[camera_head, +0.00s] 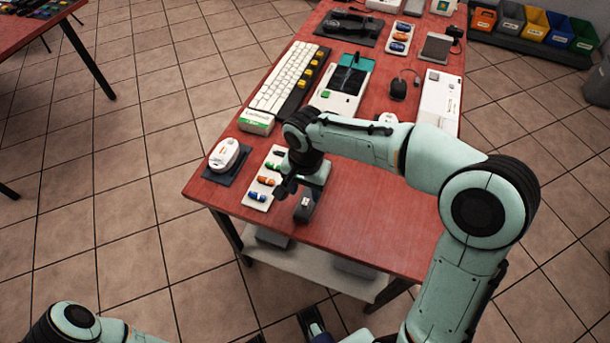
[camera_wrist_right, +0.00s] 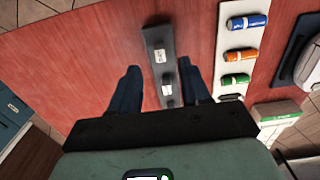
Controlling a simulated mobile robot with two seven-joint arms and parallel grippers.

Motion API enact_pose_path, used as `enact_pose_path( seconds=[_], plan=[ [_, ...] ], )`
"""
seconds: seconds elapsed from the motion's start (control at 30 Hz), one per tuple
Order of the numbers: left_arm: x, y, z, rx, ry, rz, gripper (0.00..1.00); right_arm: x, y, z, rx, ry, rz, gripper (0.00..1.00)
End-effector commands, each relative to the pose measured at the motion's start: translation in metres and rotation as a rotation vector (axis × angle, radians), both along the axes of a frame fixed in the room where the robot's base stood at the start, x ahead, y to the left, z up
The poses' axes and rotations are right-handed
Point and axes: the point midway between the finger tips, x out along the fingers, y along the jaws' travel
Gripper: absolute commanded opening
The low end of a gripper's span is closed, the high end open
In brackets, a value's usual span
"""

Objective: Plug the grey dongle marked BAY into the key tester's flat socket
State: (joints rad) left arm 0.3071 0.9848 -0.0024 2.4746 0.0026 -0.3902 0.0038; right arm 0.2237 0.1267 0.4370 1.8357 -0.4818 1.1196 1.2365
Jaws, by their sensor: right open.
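My right gripper (camera_head: 294,188) is over the near end of the table, pointing down, with its fingers apart. In the right wrist view its fingers (camera_wrist_right: 160,92) stand either side of a long dark grey block (camera_wrist_right: 158,50), which bears small pale labels. The block also shows in the head view (camera_head: 304,209). I cannot read the labels or tell whether it is the key tester. Beside it lies a white tray (camera_head: 251,203) with blue (camera_head: 257,196), orange (camera_head: 265,181) and green (camera_head: 271,167) dongles. A dark piece (camera_head: 279,154) is at its far end. My left gripper is barely visible at the bottom edge.
A white rounded device (camera_head: 226,154) sits on a dark pad left of the tray. A green and white box (camera_head: 256,121), keyboard (camera_head: 287,78) and teal-topped device (camera_head: 345,85) stand farther back. The table's (camera_head: 370,235) near right part is clear.

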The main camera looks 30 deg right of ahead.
Motion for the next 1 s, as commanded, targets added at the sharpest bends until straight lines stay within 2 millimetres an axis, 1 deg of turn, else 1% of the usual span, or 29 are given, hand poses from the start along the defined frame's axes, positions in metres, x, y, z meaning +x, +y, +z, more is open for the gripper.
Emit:
enact_pose_path(
  seconds=[0.03, 0.1, 0.2, 0.3, 0.43, 0.7, 0.73, 0.77, 0.8, 0.87, 1.0],
  plan=[
    [0.000, 0.000, -0.002, 0.000, -0.002, 0.000, 0.43, -0.001, 0.000, -0.012, 0.000, 0.006, 0.000, 0.47],
    [0.001, 0.000, -0.003, 0.000, -0.004, 0.000, 0.43, -0.001, 0.000, -0.023, -0.001, 0.004, 0.001, 0.47],
    [0.001, 0.000, -0.005, 0.001, -0.007, 0.001, 0.43, -0.001, 0.000, -0.037, 0.000, 0.004, -0.001, 0.47],
    [0.002, 0.000, -0.005, 0.001, -0.009, 0.001, 0.43, 0.000, 0.000, -0.046, -0.001, 0.002, 0.001, 0.47],
    [0.003, 0.000, -0.006, 0.002, -0.011, 0.001, 0.43, 0.000, 0.000, -0.053, 0.001, 0.001, 0.000, 0.47],
    [0.003, 0.000, -0.006, 0.001, -0.011, 0.002, 0.43, 0.000, 0.000, -0.054, 0.000, 0.000, 0.000, 0.47],
    [0.003, 0.000, -0.006, 0.001, -0.012, 0.002, 0.43, 0.000, 0.000, -0.054, 0.000, 0.000, 0.000, 0.44],
    [0.003, 0.000, -0.006, 0.001, -0.012, 0.002, 0.43, 0.000, 0.000, -0.053, 0.000, 0.000, 0.000, 0.34],
    [0.003, 0.000, -0.006, 0.001, -0.012, 0.002, 0.43, 0.000, 0.000, -0.053, 0.000, 0.000, 0.000, 0.21],
    [0.003, 0.000, -0.006, 0.001, -0.012, 0.002, 0.43, 0.000, 0.000, -0.053, 0.000, 0.000, 0.000, 0.01],
    [0.003, 0.000, -0.006, 0.001, -0.011, 0.002, 0.43, 0.000, 0.000, -0.053, 0.000, 0.000, 0.000, 0.00]
  ],
)
